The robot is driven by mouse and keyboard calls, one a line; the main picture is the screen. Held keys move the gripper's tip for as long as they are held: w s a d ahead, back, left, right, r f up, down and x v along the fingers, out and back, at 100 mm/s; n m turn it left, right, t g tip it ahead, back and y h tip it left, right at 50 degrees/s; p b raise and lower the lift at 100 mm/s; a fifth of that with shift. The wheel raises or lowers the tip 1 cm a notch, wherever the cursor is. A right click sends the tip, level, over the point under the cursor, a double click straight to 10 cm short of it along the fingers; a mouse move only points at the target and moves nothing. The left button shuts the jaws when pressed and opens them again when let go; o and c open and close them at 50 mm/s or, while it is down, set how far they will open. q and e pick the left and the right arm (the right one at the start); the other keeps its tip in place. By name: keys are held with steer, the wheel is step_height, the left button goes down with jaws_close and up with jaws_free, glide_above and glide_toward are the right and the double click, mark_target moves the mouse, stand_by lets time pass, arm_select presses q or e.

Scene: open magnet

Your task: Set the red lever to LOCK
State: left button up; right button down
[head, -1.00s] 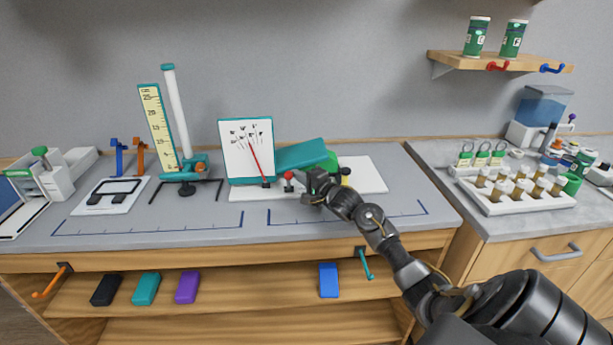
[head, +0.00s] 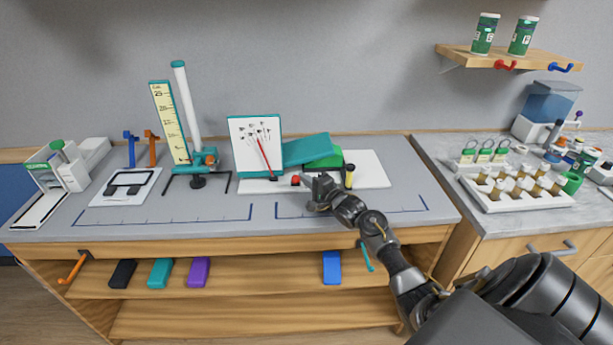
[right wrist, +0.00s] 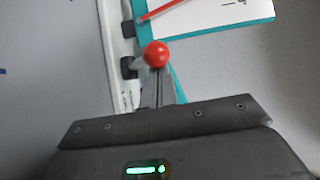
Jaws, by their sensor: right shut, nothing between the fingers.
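The red knob (head: 295,180) of the lever sits on the white base of the teal apparatus, just right of the dial's foot. In the right wrist view the round red knob (right wrist: 157,54) shows right at the fingertips, with a pale stem running down to its left. My right gripper (head: 313,188) is shut and empty, close beside the knob on its right. Whether the fingers (right wrist: 158,88) touch the knob I cannot tell. No LOCK marking is readable. My left gripper is not in view.
A white dial panel (head: 256,146) with a red needle stands left of the lever. A black lever with a yellow top (head: 349,176) stands to the right. The bench front is clear.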

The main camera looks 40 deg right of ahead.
stand_by(0.5)
steer(key=s, duration=0.3)
steer(key=s+b, duration=0.1)
steer(key=s, duration=0.3)
steer(key=s+d, duration=0.1)
steer(key=s, duration=0.2)
steer(key=shift+s+f, duration=0.2)
steer(key=shift+s, duration=0.25)
